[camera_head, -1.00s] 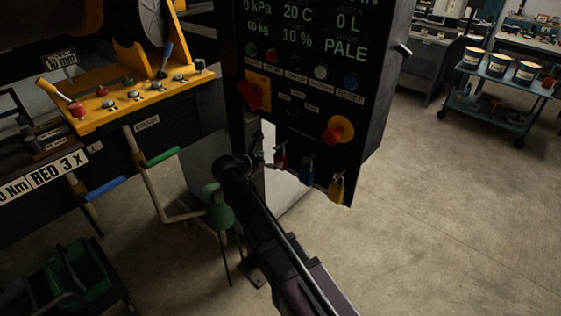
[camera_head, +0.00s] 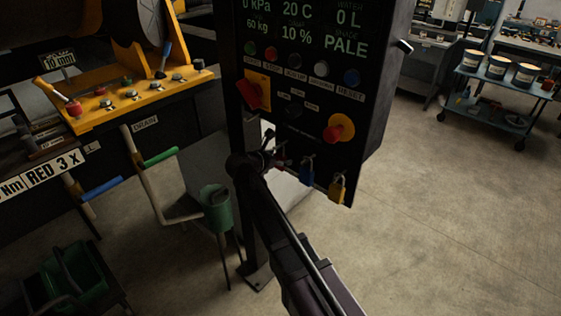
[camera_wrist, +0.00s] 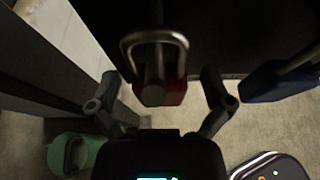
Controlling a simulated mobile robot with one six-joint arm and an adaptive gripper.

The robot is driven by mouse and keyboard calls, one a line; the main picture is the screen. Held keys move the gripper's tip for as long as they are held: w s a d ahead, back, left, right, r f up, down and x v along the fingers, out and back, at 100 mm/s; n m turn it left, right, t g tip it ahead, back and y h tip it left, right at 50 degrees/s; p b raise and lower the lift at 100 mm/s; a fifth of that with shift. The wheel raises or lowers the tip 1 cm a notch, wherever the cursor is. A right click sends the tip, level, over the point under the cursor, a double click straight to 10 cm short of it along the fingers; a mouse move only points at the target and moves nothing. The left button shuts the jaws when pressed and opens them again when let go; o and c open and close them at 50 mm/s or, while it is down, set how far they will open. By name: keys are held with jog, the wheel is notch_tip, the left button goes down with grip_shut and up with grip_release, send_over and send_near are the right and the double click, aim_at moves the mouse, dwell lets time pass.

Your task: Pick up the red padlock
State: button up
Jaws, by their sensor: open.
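The red padlock (camera_wrist: 176,92) hangs by its metal shackle from a dark peg at the lower edge of the control panel. In the wrist view it sits between the two spread fingers of my gripper (camera_wrist: 160,82), with a gap on each side. The peg hides part of its body. In the head view my gripper (camera_head: 268,158) is at the panel's lower left, and the red padlock (camera_head: 280,164) is mostly hidden behind it. My gripper is open and holds nothing.
A blue padlock (camera_head: 307,172) hangs just right of the red one, and also shows in the wrist view (camera_wrist: 275,82). A yellow padlock (camera_head: 337,188) hangs further right. The panel's post (camera_head: 248,215) and a green cup (camera_head: 217,207) stand left. Open floor lies right.

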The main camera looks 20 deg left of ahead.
jog(key=c, duration=1.3)
jog(key=shift+r, duration=0.15)
jog(key=shift+r+p, duration=0.8)
jog(key=shift+p, duration=0.15)
jog(key=s+a, duration=0.2)
jog(key=s, duration=0.3)
jog(key=s+a, duration=0.2)
jog(key=s, duration=0.4)
jog(key=s+a, duration=0.3)
jog(key=s, duration=0.2)
jog(key=shift+s+f, duration=0.2)
jog(key=shift+s, duration=0.15)
jog(key=shift+r, duration=0.4)
jog(key=shift+r+p, duration=0.35)
jog(key=shift+p, duration=0.2)
